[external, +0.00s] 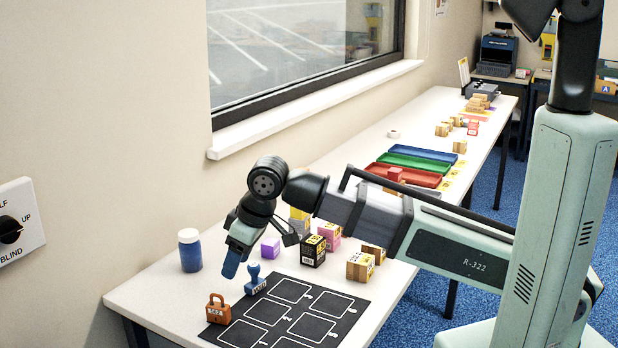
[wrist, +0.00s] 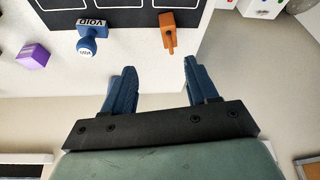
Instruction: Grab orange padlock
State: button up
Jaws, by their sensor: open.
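The orange padlock (external: 218,309) stands upright at the near left corner of the black mat (external: 291,304), with its shackle up and a white label on its front. In the wrist view the padlock (wrist: 168,31) is at the top centre, beyond the fingertips. My gripper (wrist: 159,72) is open, with nothing between its blue fingers. In the external view my gripper (external: 232,270) hangs above the table, behind the padlock and apart from it. The blue stamp (external: 255,280) stands on the mat's far left edge, and it shows in the wrist view (wrist: 87,45).
A blue jar with a white lid (external: 190,251) stands near the wall. A purple block (external: 270,247), a black carton (external: 313,250) and several small boxes stand behind the mat. Coloured trays (external: 412,173) lie farther back. Most outlined mat cells are empty.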

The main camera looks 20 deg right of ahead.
aim_at(222, 300)
jog(key=x, duration=0.5)
jog(key=s+x, duration=0.1)
jog(key=x, duration=0.2)
jog(key=shift+w+a+f, duration=0.1)
jog(key=shift+a+f, duration=0.1)
jog(key=shift+f, duration=0.1)
jog(key=shift+s+a+x, duration=0.1)
jog(key=shift+s+x, duration=0.05)
jog(key=shift+x, duration=1.15)
jog(key=shift+s+a+x, duration=0.15)
jog(key=shift+s+x, duration=0.05)
jog(key=shift+x, duration=1.05)
jog(key=shift+c, duration=0.4)
grip_shut()
